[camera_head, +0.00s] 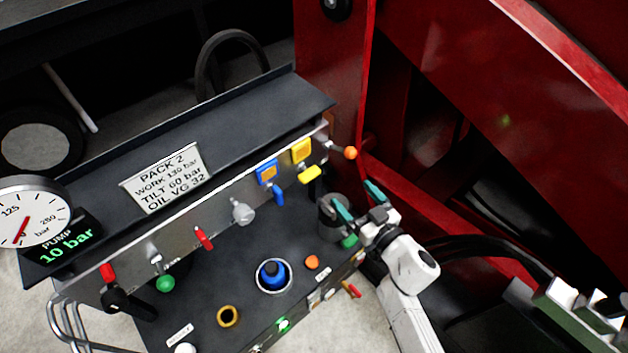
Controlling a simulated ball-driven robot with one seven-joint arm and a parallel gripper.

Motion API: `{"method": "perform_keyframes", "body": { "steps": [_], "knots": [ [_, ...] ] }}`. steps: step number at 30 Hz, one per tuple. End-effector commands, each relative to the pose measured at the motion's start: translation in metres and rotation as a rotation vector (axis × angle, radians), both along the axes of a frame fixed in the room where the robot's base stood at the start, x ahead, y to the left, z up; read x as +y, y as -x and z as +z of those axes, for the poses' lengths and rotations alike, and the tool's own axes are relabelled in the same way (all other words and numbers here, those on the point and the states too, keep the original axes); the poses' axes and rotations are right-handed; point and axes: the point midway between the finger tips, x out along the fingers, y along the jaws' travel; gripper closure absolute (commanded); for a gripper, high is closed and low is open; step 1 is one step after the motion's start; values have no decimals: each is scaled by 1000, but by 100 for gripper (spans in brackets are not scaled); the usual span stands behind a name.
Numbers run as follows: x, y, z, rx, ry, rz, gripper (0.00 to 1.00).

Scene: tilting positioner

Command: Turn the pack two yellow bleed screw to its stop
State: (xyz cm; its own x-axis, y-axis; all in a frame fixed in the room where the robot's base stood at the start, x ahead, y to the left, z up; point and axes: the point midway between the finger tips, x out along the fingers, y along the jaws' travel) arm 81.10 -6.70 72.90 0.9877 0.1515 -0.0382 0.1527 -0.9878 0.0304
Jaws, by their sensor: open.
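The pack two panel (222,207) runs diagonally across the power unit, under a sign (166,178) reading PACK 2. A yellow wing-shaped screw (309,175) sticks out near the panel's right end, just below a square yellow tag (301,150). My gripper (359,201) is open, with its two teal fingers apart. It is below and to the right of the yellow screw, clear of it in the picture. Nothing shows between the fingers. The screw's stop cannot be made out.
A blue handle (278,194) sits left of the yellow screw, and an orange-knobbed lever (350,153) to its right. A dark grey cylinder (331,222) stands beside my gripper. A red frame (440,120) rises at right. A pressure gauge (22,212) and 10 bar display (66,243) are at left.

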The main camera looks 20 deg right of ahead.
Motion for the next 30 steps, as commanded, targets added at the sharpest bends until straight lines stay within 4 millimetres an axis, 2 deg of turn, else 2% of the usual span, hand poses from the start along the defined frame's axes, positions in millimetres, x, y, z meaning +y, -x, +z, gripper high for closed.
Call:
{"method": "perform_keyframes", "body": {
  "steps": [4, 8, 11, 24, 30],
  "knots": [
    [23, 0, -9, -22, -28, 119, 11],
    [32, 0, -10, -29, -39, 160, 11],
    [35, -8, -10, -31, -40, 165, 11],
    [58, -79, -11, -33, -38, 163, 11],
    [64, -97, -10, -31, -38, 163, 11]
  ]
}}
